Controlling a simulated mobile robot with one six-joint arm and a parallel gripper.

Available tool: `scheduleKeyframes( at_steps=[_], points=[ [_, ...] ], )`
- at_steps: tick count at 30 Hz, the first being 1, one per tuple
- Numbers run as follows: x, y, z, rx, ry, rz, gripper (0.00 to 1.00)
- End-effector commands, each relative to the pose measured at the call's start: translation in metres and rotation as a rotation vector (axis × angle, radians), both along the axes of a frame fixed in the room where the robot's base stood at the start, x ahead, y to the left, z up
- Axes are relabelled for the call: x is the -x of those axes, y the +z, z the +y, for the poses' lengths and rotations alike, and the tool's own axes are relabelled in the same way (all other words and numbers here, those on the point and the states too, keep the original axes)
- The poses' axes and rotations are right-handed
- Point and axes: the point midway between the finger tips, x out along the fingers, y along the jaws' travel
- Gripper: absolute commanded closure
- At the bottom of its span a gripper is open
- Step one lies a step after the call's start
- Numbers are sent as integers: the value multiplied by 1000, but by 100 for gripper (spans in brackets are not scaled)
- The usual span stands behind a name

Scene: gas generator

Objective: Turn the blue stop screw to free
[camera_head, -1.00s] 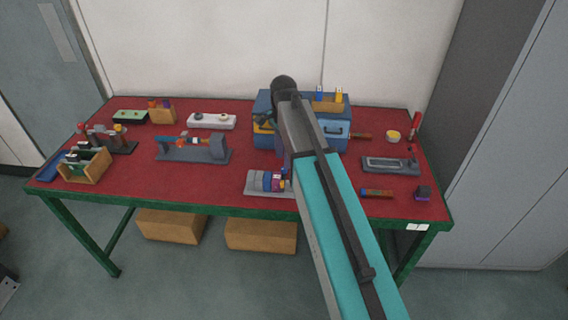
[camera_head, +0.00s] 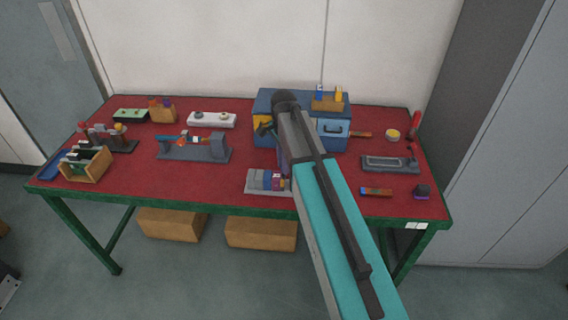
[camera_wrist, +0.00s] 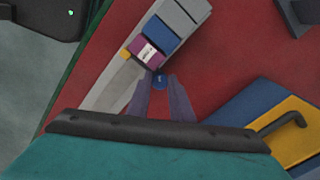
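A purple block (camera_wrist: 146,53) with a white label and a blue block (camera_wrist: 160,35) sit on the rail. My gripper (camera_wrist: 160,88) points at the screw, with one finger on each side of its head. The fingers look apart, with a narrow gap to the head; contact is not clear. In the head view the fixture (camera_head: 252,190) lies at the table's front edge, and my arm hides the screw and fingertips.
A blue box (camera_head: 333,128) with a handle stands behind my gripper on the red table (camera_head: 120,185). A grey fixture (camera_head: 380,164) and a small brown-orange bar (camera_head: 376,191) lie to the right.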

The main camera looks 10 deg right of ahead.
Motion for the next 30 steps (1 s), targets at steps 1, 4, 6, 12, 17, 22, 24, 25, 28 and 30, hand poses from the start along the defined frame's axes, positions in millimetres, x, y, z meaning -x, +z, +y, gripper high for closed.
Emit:
scheduleKeyframes(
  at_steps=[1, 4, 6, 12, 17, 22, 24, 25, 28, 30],
  points=[
    [0, 0, 0, -1, 0, 1, 92],
    [1, 0, 0, 0, 0, 2, 100],
    [1, 0, 0, 0, 1, 2, 100],
    [1, 0, 0, 0, 21, 2, 100],
    [1, 0, 0, -1, 69, 3, 100],
    [1, 1, 0, -1, 161, 3, 100],
    [1, 1, 0, -1, 209, 3, 100],
    [1, 1, 0, -1, 232, 3, 100],
    [1, 1, 0, -1, 312, 4, 100],
    [1, 1, 0, -1, 371, 3, 100]
  ],
)
